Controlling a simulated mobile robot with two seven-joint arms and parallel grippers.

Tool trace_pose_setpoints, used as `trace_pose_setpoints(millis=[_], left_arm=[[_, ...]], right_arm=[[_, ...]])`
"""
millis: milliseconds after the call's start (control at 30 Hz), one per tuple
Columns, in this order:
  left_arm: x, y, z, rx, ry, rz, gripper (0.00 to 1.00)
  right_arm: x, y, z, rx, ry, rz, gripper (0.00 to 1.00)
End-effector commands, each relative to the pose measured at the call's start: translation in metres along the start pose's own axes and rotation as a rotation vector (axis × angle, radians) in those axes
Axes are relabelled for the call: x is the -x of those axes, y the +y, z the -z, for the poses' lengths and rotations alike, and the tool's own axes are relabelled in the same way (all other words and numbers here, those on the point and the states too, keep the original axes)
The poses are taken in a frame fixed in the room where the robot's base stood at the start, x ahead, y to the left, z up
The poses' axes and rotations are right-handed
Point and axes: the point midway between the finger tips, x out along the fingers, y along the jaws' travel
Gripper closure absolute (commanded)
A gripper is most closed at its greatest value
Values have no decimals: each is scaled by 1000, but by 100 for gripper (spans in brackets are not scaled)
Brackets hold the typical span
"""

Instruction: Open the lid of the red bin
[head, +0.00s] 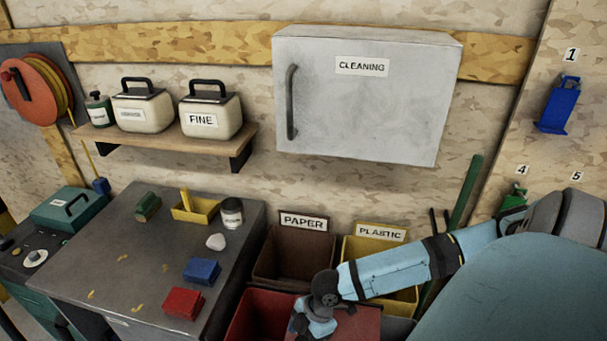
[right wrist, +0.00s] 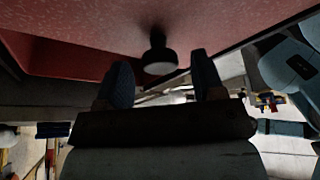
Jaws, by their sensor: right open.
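The red bin (head: 258,312) is at the bottom of the head view, in front of the brown paper bin, and is cut off by the frame edge. A flat red panel that looks like its lid (head: 362,324) lies to its right, partly under my right arm. In the right wrist view a red surface (right wrist: 75,25) fills the top, with a dark round knob (right wrist: 158,50) on it. My right gripper (right wrist: 163,80) is open, its fingers apart on either side of the knob; contact cannot be told. In the head view my right wrist covers its fingers. My left gripper is not in view.
The brown paper bin (head: 285,262) and yellow plastic bin (head: 398,301) stand behind. A grey workbench (head: 150,250) at left holds a red box (head: 183,303), a blue box (head: 201,271) and small items. A grey cleaning cabinet (head: 365,110) hangs above.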

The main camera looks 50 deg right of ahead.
Motion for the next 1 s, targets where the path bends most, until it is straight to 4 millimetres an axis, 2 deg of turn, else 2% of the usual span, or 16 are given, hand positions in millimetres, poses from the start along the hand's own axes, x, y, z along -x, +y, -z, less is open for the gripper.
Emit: trace_pose_setpoints(millis=[167, 400, 533, 733, 1000], left_arm=[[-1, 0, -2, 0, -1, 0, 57], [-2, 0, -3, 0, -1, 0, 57], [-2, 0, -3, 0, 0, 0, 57], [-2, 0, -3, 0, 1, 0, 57], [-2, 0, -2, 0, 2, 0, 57]], right_arm=[[31, 1, -1, 2, -3, -3, 38], [88, 0, -2, 2, -5, -2, 38], [111, 0, -1, 1, -4, -1, 38], [129, 0, 0, 0, -2, -1, 38], [132, 0, 0, 0, 0, 0, 38]])
